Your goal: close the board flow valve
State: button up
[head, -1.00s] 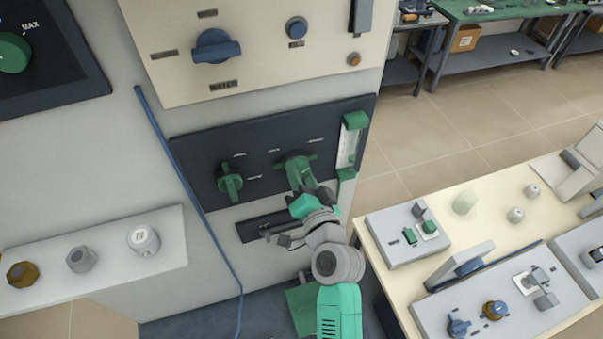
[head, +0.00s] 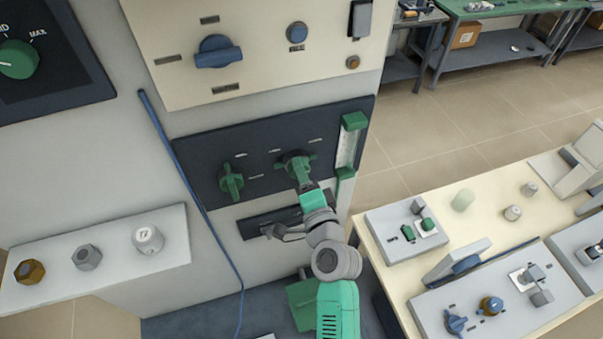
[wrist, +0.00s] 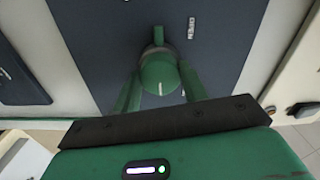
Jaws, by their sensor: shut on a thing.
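A dark board on the furnace front (head: 205,150) carries two green valve handles. The left one (head: 231,183) stands free. The right one (head: 297,160) is at my gripper (head: 302,178), whose fingers are shut on it. In the wrist view the round green valve knob (wrist: 158,72) with a pale line on its face sits between the two green fingers of my gripper (wrist: 161,80). The fingers partly hide its sides.
A green-ended flow tube (head: 348,145) stands just right of the gripped valve. A blue hose (head: 180,165) hangs down on the left. A blue knob (head: 217,52) is on the panel above. A bench (head: 385,232) with devices stands to the right.

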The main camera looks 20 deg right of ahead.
dwell(0.3)
jog(key=o, duration=1)
jog(key=s, duration=0.7)
jog(key=shift+s+a+b, duration=0.3)
jog(key=shift+s+b, duration=0.1)
jog(key=shift+b, duration=0.05)
